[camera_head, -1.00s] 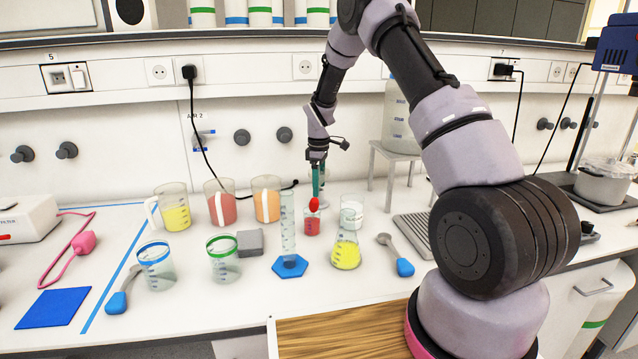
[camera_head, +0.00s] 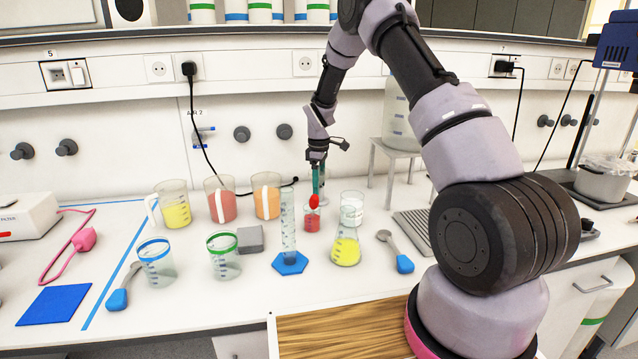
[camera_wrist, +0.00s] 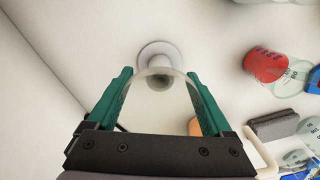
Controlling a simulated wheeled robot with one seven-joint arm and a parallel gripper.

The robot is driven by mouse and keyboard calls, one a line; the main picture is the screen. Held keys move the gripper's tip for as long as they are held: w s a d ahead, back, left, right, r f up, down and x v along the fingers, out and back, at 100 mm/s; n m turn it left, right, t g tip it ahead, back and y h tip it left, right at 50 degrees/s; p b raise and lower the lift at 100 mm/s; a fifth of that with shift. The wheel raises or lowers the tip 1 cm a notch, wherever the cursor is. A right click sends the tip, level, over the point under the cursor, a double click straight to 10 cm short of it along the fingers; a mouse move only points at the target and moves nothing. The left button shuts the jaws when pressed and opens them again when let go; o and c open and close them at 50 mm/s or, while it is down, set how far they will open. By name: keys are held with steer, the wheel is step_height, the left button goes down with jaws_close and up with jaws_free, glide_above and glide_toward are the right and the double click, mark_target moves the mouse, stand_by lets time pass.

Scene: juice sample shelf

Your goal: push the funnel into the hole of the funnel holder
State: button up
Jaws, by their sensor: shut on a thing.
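My gripper (camera_wrist: 160,98) is shut on the funnel (camera_wrist: 160,112), a translucent, wide-rimmed piece between its two green fingers in the wrist view. A pale round piece with a darker centre (camera_wrist: 158,50), which looks like the funnel holder, lies just beyond the funnel's rim, partly hidden by it. I cannot tell whether the funnel's tip is inside the hole. The funnel and holder are not clear there.
A measuring cylinder (camera_head: 288,230) on a blue base and a flask of yellow liquid (camera_head: 346,245) stand in front of my gripper. Jugs with red (camera_head: 213,207) and orange (camera_head: 258,207) liquid stand left. A metal stand (camera_head: 390,154) is to the right.

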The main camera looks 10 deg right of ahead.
steer(key=shift+f, duration=0.25)
steer(key=o, duration=1.2)
steer(key=shift+o, duration=0.2)
